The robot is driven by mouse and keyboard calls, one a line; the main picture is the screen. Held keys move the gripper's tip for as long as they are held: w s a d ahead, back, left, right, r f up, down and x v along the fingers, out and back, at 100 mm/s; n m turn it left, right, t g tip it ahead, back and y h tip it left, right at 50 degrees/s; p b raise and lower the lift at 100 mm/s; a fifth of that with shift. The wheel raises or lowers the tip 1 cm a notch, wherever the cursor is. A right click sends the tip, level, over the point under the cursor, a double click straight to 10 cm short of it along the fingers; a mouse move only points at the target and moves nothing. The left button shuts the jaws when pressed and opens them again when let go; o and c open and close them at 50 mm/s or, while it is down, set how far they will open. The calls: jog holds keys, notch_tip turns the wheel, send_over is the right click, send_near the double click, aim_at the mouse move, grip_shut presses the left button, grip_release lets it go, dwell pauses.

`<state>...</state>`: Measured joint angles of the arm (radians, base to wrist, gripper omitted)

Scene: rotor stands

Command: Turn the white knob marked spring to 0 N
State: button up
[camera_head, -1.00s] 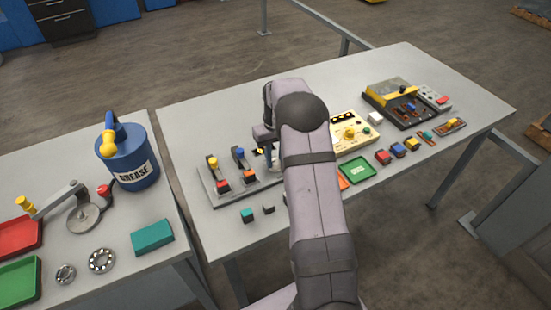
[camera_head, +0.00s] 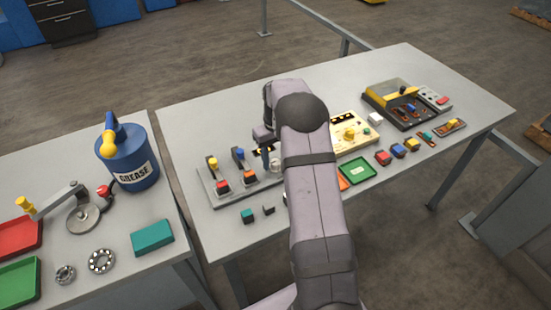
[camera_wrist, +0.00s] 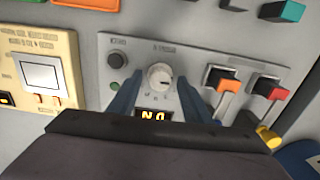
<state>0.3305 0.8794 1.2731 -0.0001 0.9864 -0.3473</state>
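The white knob (camera_wrist: 159,76) sits on a grey panel (camera_wrist: 110,45) in the wrist view, with a tick scale around it. A lit display (camera_wrist: 157,115) lies just below it in that view, partly covered by my gripper; its upside-down characters look like an N and a 0. My gripper (camera_wrist: 160,82) is open, with one blue finger on each side of the knob and gaps showing between fingers and knob. Whether the fingers are down at knob height is hard to tell.
A cream panel (camera_wrist: 63,50) is further left. A blue grease can (camera_head: 128,160) stands on the left table.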

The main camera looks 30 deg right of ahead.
aim_at(276, 161)
jog(key=shift+r+b, duration=1.1)
jog(key=shift+r, duration=2.6)
jog(key=shift+s+a+r, duration=0.1)
jog(key=shift+s+a, duration=0.2)
jog(key=shift+a, duration=0.15)
jog(key=s+a+f, duration=0.1)
jog(key=s+a, duration=0.7)
jog(key=s, duration=0.5)
jog(key=s+a+f, duration=0.2)
jog(key=s+a, duration=0.6)
jog(key=s, duration=0.6)
